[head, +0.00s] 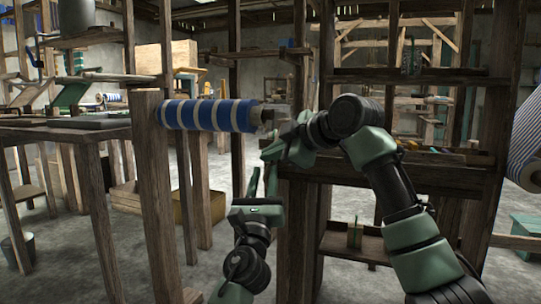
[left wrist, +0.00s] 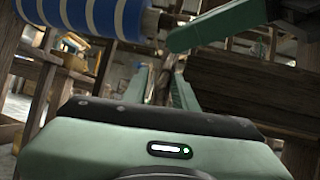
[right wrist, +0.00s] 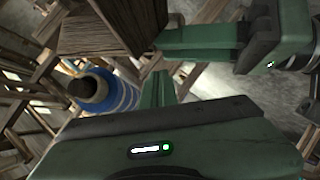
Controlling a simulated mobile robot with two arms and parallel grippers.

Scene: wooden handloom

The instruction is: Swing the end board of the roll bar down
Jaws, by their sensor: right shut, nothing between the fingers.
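The roll bar (head: 208,115) is wound with blue and white striped cloth and lies level from the left post. Its bare brown core end shows in the left wrist view (left wrist: 150,22) and the right wrist view (right wrist: 80,90). A thick wooden board or post (head: 297,215) stands by its right end, also close in the right wrist view (right wrist: 110,28); I cannot tell whether it is the end board. My right gripper (head: 272,152) is shut and empty, just below the roll's right end. My left gripper (head: 261,172) points up with fingers apart and empty, close by the right one.
The left loom post (head: 155,190) is upright under the roll's left end. A dark bench (head: 60,133) stands at the left and wooden shelving (head: 440,175) at the right. Another striped roll (head: 525,145) is at the right edge. My grippers have little room between them.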

